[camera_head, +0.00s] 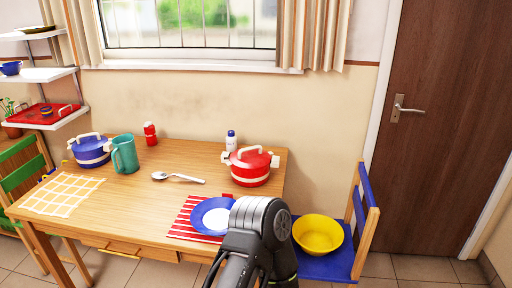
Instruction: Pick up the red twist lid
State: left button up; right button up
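A red pot (251,178) with a cream band stands at the right back part of the wooden table. A red lid (251,156) with a cream arched handle sits on it; I cannot tell whether it is a twist lid. A small red bottle (150,134) with a whitish label stands by the wall further left. A black arm of mine rises at the bottom middle, in front of the table's right front corner. Neither gripper shows in the view.
The table (150,190) also holds a blue pot (90,151), teal pitcher (125,155), spoon (178,177), white bottle (231,142) and blue-rimmed plate (212,216) on a striped mat. A yellow bowl (318,235) rests on a blue chair (362,225) at the right.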

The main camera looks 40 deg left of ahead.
aim_at(253, 158)
jog(key=i+l+u, duration=0.35)
jog(key=i+u, duration=0.15)
jog(key=i, duration=0.25)
jog(key=i+l+u, duration=0.45)
jog(key=i+l, duration=0.15)
jog(key=i, duration=0.1)
